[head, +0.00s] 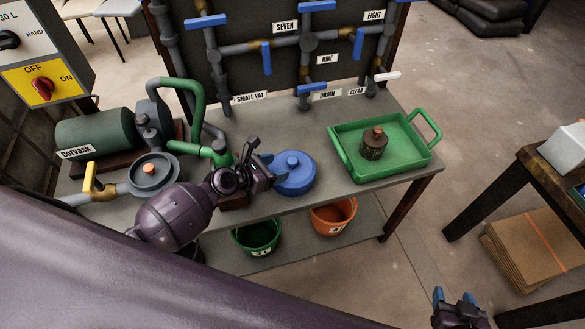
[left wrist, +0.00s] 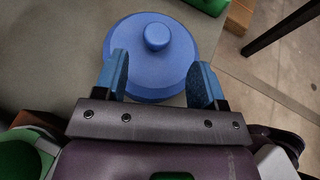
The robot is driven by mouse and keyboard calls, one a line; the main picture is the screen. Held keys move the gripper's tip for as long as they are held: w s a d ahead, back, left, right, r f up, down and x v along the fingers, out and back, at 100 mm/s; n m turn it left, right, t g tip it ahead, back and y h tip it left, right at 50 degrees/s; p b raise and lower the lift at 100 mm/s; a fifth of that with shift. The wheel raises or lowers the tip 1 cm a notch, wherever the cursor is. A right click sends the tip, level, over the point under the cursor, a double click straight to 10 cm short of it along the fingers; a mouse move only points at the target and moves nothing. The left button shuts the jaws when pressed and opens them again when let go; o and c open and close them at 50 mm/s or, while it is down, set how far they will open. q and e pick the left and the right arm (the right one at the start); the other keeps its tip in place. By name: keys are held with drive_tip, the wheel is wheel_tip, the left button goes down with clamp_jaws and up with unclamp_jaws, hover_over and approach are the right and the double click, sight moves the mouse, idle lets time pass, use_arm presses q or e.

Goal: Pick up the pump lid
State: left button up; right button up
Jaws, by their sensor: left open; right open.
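The pump lid, a round blue disc with a blue knob on top (head: 295,174), lies flat on the grey table, right of the pump piping. My left gripper (head: 268,169) is open at the lid's left edge. In the left wrist view the lid (left wrist: 150,55) lies ahead, and the blue fingers of my left gripper (left wrist: 160,65) are spread over its near part, with the knob beyond and between them. I cannot tell whether they touch it. My right gripper (head: 456,297) is open and empty at the bottom right, away from the table.
A green tray (head: 345,166) holding a dark canister with a red-brown top (head: 374,145) stands right of the lid. The green pump (head: 95,137) and a grey round housing (head: 152,175) are at left. Valve pipes rise behind. Green (head: 257,238) and orange (head: 333,217) buckets stand below.

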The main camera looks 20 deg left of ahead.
sight(291, 161)
use_arm(q)
drive_tip(key=shift+w+d+f, duration=0.3)
drive_tip(key=shift+w+d, duration=0.1)
drive_tip(key=shift+w, duration=0.15)
drive_tip(key=shift+w+d, duration=0.25)
drive_tip(key=shift+w, duration=0.25)
drive_tip(key=b+x, duration=0.1)
drive_tip(key=x, duration=0.2)
drive_tip(key=shift+w, duration=0.2)
drive_tip(key=shift+w+d+f, duration=0.15)
drive_tip(key=shift+w+d, duration=0.15)
drive_tip(key=shift+w, duration=0.15)
use_arm(e)
drive_tip(key=shift+w+a+f, duration=0.1)
drive_tip(key=shift+w+f, duration=0.15)
drive_tip(key=shift+f, duration=0.5)
use_arm(q)
drive_tip(key=c, duration=1)
use_arm(e)
drive_tip(key=shift+s+f, duration=0.3)
drive_tip(key=shift+s, duration=0.25)
use_arm(q)
drive_tip(key=shift+c, duration=0.2)
